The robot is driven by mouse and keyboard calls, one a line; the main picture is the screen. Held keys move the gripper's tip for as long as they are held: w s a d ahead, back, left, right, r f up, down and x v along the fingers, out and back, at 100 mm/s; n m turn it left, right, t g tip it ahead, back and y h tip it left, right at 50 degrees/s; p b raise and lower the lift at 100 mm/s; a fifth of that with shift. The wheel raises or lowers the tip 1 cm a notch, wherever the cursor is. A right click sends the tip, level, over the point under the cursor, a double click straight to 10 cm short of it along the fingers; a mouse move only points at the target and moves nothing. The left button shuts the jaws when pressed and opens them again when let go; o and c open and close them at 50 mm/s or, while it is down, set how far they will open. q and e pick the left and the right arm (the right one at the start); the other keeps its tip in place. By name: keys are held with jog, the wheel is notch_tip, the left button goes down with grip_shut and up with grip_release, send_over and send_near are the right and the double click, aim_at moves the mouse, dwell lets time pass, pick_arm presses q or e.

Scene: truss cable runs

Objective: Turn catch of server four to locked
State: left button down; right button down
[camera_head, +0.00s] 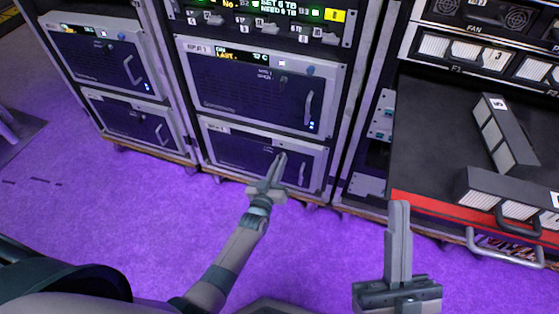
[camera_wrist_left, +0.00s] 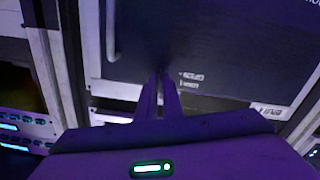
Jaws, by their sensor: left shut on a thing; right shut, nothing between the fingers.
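The lower server unit (camera_head: 240,150) of the middle rack has a dark front in a light frame, with a handle (camera_head: 303,168) at its right. Its name label is too small to read surely. My left gripper (camera_head: 280,160) is at this front, left of the handle, with its fingers shut on the small catch, which they hide. In the left wrist view the fingertips (camera_wrist_left: 162,74) meet the dark panel beside small upside-down lettering (camera_wrist_left: 190,80). The catch's angle cannot be told. My right gripper (camera_head: 399,208) is shut and empty, in front of the right rack.
Another server (camera_head: 235,85) with a lit display sits directly above. Two more units (camera_head: 105,60) stand in the left rack. The right rack has a black tray (camera_head: 435,150) with a red edge and loose filter-like blocks (camera_head: 505,130). The purple floor (camera_head: 100,230) is clear at left.

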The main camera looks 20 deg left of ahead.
pick_arm(q)
jog(key=shift+m+p, duration=0.5)
jog(key=shift+m, duration=1.4)
pick_arm(e)
jog(key=shift+s+a+f+g, duration=0.15)
jog(key=shift+a+f+g, duration=0.3)
jog(key=shift+f, duration=0.25)
jog(key=shift+s+a+f+g, duration=0.15)
jog(key=shift+a+f+g, duration=0.25)
jog(key=shift+f, duration=0.25)
pick_arm(q)
jog(key=c, duration=1.9)
grip_release()
